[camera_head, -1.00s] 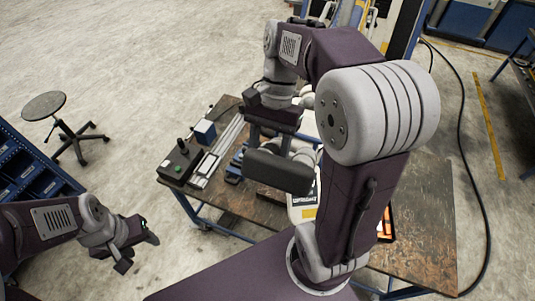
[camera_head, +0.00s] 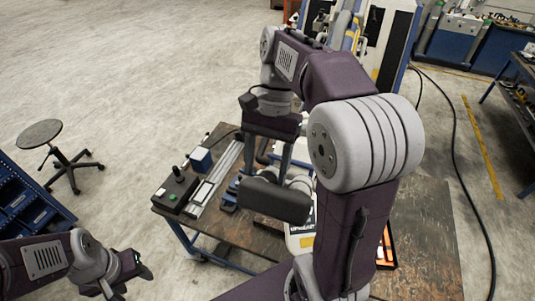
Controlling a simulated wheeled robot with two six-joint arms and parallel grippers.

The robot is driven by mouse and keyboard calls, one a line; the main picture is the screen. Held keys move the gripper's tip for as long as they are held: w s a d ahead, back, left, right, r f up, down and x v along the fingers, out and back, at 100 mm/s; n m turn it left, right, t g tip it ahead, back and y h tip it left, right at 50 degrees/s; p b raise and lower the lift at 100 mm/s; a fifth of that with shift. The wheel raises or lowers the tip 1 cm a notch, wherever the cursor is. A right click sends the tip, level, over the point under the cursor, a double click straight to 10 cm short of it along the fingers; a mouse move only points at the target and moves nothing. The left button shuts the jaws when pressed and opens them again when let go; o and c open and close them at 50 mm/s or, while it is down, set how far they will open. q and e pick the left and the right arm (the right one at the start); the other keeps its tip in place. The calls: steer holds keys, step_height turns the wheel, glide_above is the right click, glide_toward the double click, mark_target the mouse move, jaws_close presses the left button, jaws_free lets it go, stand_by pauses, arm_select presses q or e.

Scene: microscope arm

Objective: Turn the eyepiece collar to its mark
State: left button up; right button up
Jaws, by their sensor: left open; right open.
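The microscope stands on the brown workbench, mostly hidden behind my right arm. A dark grey rounded block (camera_head: 274,201), apparently part of its head, shows above a pale base (camera_head: 300,243) with a yellow label. Light grey round parts (camera_head: 300,184) show beside the block. I cannot make out the eyepiece collar or its mark. My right gripper (camera_head: 268,165) is open, fingers pointing down just above or behind the block; the block's edge hides their tips, and I cannot tell whether they touch anything. My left gripper (camera_head: 128,284) is open and empty at lower left, away from the bench.
The workbench (camera_head: 430,235) has bare room at right. An orange-edged tray (camera_head: 387,247) is partly hidden. A stool (camera_head: 40,134) and blue bins (camera_head: 25,205) stand left.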

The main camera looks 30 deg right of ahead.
mark_target(266, 173)
steer(key=shift+v, duration=2.55)
steer(key=shift+d+r+b, duration=0.1)
steer(key=shift+d+b, duration=0.15)
steer(key=shift+b, duration=0.05)
steer(key=shift+d+r+t, duration=0.2)
steer(key=shift+r+t, duration=0.1)
steer(key=x, duration=0.9)
steer(key=shift+s+a+p, duration=0.1)
steer(key=shift+a+p, duration=0.05)
steer(key=shift+p, duration=0.15)
steer(key=c, duration=1.1)
